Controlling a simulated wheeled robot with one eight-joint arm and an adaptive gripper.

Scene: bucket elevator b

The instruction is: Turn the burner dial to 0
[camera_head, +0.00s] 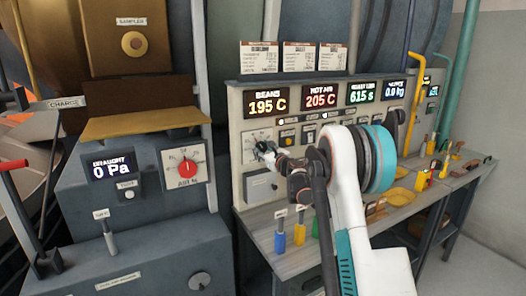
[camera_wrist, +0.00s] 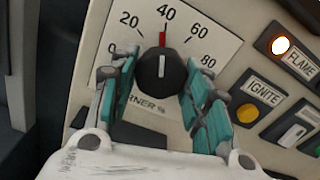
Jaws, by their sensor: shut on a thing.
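The burner dial (camera_wrist: 162,70) is a round black knob on a white scale plate marked 0 to 80. Its red pointer and white line point up, near 40. My gripper (camera_wrist: 160,95) has its teal-padded fingers on both sides of the dial, shut on it. In the head view my gripper (camera_head: 266,152) is at the white plate (camera_head: 250,138) on the left of the console and largely hides the dial.
The ignite button (camera_wrist: 247,112) and the lit flame lamp (camera_wrist: 281,45) are close to the right of the dial. A red dial (camera_head: 187,168) is on the grey housing to the left. Several coloured-handled tools stand on the bench (camera_head: 292,262).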

